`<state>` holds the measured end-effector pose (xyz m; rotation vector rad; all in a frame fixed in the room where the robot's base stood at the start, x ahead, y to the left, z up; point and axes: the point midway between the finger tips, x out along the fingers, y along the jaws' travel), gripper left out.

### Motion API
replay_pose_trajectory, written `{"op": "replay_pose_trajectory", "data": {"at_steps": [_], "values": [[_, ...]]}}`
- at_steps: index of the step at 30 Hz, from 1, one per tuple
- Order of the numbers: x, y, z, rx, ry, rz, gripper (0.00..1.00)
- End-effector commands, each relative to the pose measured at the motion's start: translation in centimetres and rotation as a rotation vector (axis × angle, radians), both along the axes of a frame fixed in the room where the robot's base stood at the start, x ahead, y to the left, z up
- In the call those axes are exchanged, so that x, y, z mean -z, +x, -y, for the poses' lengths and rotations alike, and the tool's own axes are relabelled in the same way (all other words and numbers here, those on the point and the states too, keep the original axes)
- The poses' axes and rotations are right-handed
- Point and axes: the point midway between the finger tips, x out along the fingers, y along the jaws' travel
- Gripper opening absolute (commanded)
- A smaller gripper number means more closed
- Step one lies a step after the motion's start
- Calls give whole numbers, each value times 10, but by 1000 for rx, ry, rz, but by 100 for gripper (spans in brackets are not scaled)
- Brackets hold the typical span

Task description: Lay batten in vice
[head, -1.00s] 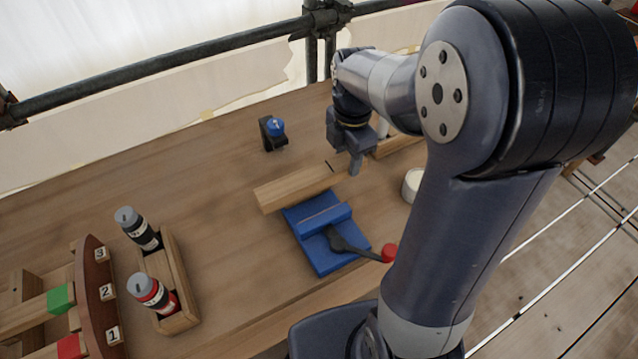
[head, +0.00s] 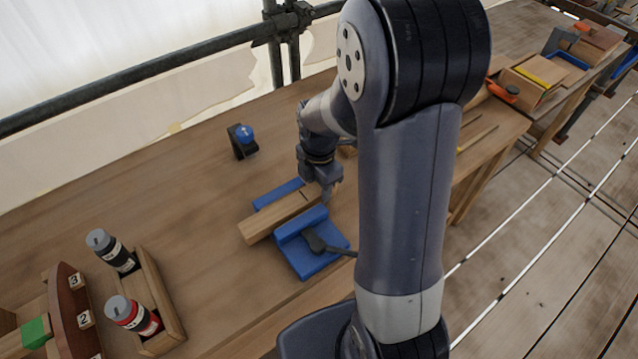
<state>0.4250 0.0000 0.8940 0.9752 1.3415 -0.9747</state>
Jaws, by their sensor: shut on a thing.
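The batten (head: 268,219), a pale wooden bar with a dark line across it near my gripper, lies along the blue vice (head: 312,258), between its rear blue jaw (head: 276,194) and its front jaw block. Its left end sticks out past the vice. I cannot tell whether it rests on the vice bed or hangs just above it. My gripper (head: 327,196) is shut on the batten's right end, and my arm hides part of that end. The vice's dark handle (head: 318,243) points right, its tip hidden behind my arm.
A wooden tray with a black-labelled bottle (head: 111,250) and a red-labelled bottle (head: 134,315) stands at the left, near a numbered curved rack (head: 72,312). A small holder with a blue knob (head: 243,141) stands behind the vice. A scaffold rail runs along the back. The table's middle left is clear.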

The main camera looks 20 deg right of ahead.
Motion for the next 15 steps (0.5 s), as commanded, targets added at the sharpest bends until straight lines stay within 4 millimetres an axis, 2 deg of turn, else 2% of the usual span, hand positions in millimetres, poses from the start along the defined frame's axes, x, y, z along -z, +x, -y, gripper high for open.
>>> {"op": "replay_pose_trajectory", "data": {"at_steps": [1,9,15], "values": [[1,0,0,0,0,0,42],[1,0,0,0,0,0,62],[0,0,0,0,0,0,62]]}}
